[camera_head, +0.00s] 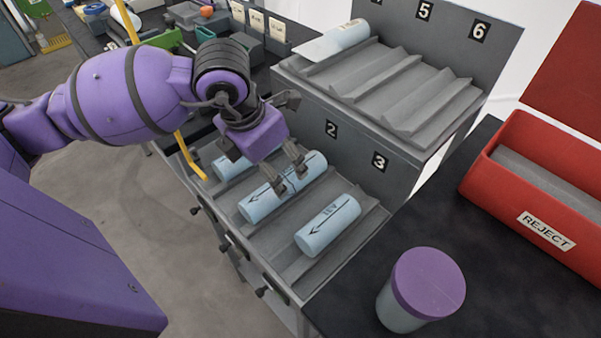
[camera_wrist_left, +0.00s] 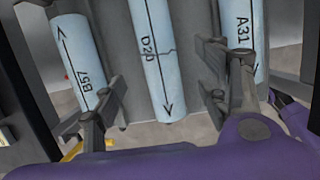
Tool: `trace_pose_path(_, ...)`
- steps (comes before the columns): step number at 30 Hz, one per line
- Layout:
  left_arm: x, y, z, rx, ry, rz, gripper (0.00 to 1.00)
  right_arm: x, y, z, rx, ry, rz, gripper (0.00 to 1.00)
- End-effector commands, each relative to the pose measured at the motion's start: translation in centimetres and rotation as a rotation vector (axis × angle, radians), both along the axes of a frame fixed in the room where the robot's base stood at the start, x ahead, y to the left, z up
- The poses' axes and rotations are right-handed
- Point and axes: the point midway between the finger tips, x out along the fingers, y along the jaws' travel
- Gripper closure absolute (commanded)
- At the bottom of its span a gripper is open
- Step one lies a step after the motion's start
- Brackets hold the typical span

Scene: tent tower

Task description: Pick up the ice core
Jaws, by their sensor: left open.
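Three pale blue ice cores lie in grooves of the lower grey rack. The middle core, D20 (camera_wrist_left: 157,62), has a dark crack line across it; it also shows in the head view (camera_head: 262,207). The right core, A31 (camera_head: 328,226), also shows in the wrist view (camera_wrist_left: 243,35). The left core, B57 (camera_wrist_left: 78,60), is partly hidden by my arm in the head view (camera_head: 232,164). My left gripper (camera_head: 286,172) is open above the middle core, fingers spread to either side of it in the wrist view. Contact cannot be told. My right gripper is not in view.
An upper rack tier (camera_head: 405,88) stands behind, with another pale core (camera_head: 347,36) at its left. A red REJECT bin (camera_head: 497,187) and a purple-lidded jar (camera_head: 428,284) stand on the dark table at right. Groove walls separate the cores.

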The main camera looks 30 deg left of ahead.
Motion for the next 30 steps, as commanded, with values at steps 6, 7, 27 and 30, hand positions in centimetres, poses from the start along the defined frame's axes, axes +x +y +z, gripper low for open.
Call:
trace_pose_path(6,0.6,-0.3,-2.3,-0.003,0.003,0.001,0.32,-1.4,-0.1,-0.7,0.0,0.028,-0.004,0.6)
trace_pose_path(7,0.7,-0.3,-2.5,-0.003,0.003,0.001,0.32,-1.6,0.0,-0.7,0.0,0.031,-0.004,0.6)
trace_pose_path(27,2.6,-0.7,-7.2,-0.002,0.001,-0.001,0.36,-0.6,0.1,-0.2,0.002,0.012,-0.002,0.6)
trace_pose_path(30,2.6,-0.7,-7.2,-0.001,0.001,-0.001,0.49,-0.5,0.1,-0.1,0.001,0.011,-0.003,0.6)
